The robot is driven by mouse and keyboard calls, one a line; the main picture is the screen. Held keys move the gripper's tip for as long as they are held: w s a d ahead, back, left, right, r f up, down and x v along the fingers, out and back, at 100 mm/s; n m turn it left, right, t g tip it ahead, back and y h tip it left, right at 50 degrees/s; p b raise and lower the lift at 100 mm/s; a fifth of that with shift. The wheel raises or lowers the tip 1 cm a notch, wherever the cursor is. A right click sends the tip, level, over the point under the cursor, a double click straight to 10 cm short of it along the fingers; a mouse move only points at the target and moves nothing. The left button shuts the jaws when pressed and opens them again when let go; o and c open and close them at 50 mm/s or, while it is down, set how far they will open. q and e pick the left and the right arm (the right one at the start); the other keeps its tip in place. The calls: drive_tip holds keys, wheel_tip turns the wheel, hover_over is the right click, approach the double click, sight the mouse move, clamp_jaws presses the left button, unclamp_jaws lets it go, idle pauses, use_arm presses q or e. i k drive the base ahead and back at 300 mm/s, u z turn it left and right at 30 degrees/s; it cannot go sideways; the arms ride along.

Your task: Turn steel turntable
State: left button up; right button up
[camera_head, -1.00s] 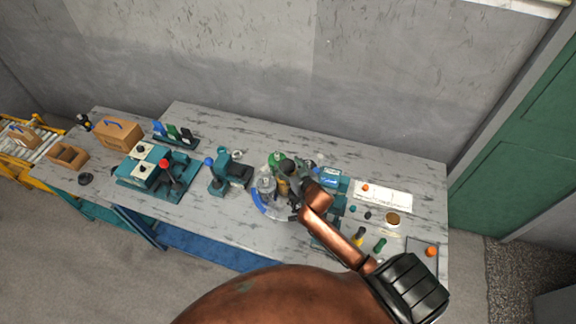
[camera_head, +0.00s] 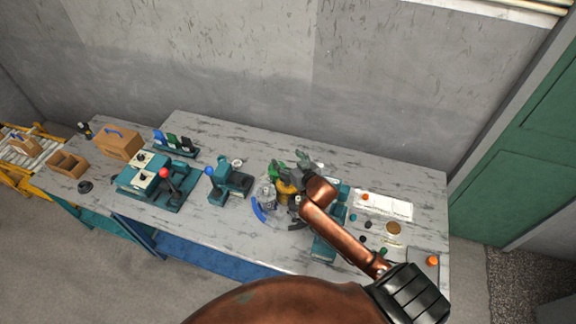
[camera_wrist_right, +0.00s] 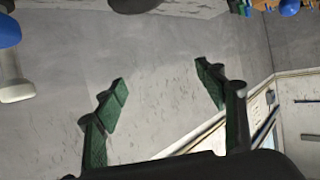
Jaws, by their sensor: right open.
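The steel turntable (camera_head: 266,223) is a round plate on the table. It has a blue arc along its left edge, and its far right side is hidden by my right arm. A clear-grey part (camera_head: 266,192) and a yellow part (camera_head: 286,188) stand on or at it. My right gripper (camera_head: 307,161) is beyond and right of the turntable, apart from the blue arc. In the right wrist view its two green fingers (camera_wrist_right: 162,93) are spread wide with nothing between them. My left gripper is in neither view.
A teal fixture with a blue knob (camera_head: 230,184) stands left of the turntable, and a teal press with a red knob (camera_head: 155,185) is farther left. The table's back strip (camera_head: 250,140) is clear.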

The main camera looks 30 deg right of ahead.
sight(280, 218)
drive_tip(key=k, duration=1)
